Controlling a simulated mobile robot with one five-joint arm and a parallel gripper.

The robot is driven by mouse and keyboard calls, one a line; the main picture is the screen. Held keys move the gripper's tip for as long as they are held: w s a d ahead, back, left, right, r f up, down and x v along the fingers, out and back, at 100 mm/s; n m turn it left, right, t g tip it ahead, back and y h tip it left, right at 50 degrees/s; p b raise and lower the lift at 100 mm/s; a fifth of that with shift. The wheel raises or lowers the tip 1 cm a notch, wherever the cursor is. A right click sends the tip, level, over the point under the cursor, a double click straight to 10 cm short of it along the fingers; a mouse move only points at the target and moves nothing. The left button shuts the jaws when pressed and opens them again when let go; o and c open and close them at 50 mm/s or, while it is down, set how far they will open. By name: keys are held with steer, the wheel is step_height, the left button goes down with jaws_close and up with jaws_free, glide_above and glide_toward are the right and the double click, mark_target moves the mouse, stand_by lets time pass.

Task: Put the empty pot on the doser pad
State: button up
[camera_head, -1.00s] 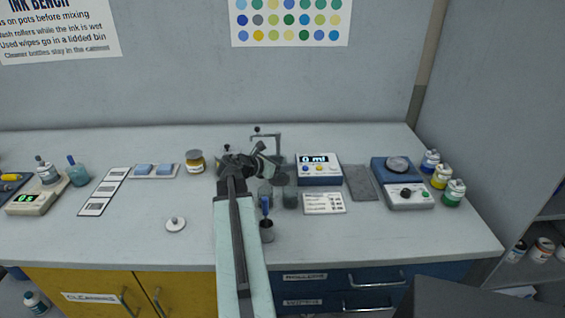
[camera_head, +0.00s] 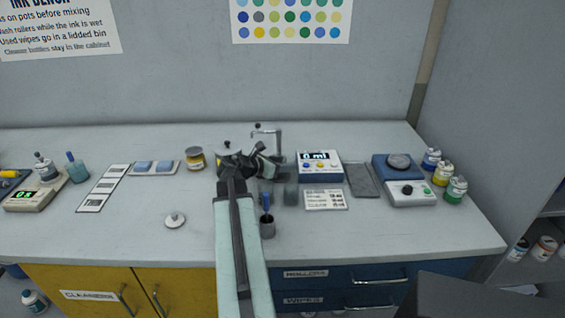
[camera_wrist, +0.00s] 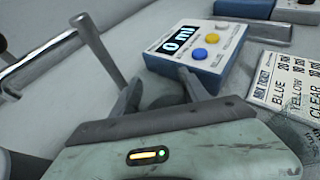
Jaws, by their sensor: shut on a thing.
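My gripper (camera_head: 258,165) is at the back middle of the bench, beside the doser's tap stand (camera_head: 279,143). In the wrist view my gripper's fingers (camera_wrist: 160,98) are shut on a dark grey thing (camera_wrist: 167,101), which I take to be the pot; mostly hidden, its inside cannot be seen. The doser's box (camera_head: 319,169), reading 0 ml, stands just right of the gripper and also shows in the wrist view (camera_wrist: 190,50). A grey post (camera_wrist: 97,48) rises left of the fingers. The doser pad is not clearly visible; my gripper covers the area below the tap.
A lidded thing (camera_head: 227,147) stands close behind my gripper. A yellow-labelled jar (camera_head: 195,158) is to its left. A loose lid (camera_head: 175,221) lies front left.

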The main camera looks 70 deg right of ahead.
steer(key=shift+s+f, duration=0.25)
steer(key=shift+f, duration=0.25)
steer(key=o, duration=1.4)
steer(key=shift+c, duration=0.8)
steer(key=shift+s, duration=0.1)
steer(key=shift+r, duration=0.15)
